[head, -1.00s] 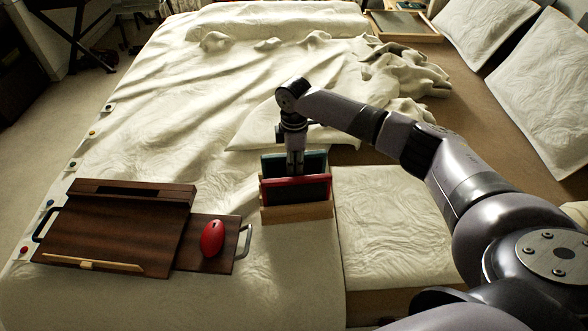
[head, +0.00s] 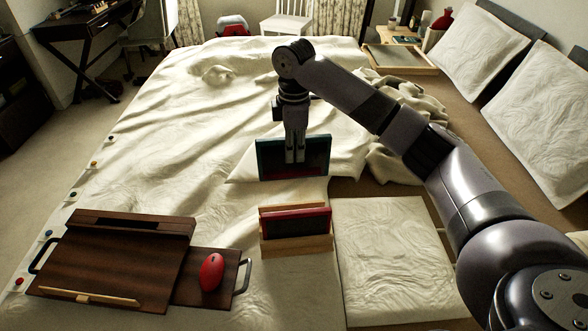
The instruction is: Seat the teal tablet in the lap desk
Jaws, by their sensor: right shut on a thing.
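The teal tablet (head: 312,170) hangs upright in the head view, above and behind a wooden holder. My right gripper (head: 295,158) points down and is shut on its top edge; the fingers cover part of its dark face. The lap desk (head: 110,255) lies on the bed at the lower left. It is dark wood with a slotted raised bar (head: 130,222) along its back, a light wooden ledge at the front and a side panel on the right. My left gripper is not in view.
The light wooden holder (head: 296,246) stands right of the lap desk with a red tablet (head: 298,223) in it. A red mouse (head: 211,271) sits on the desk's side panel. A cream cushion (head: 390,255) lies to the right. Rumpled bedding (head: 190,130) fills the back.

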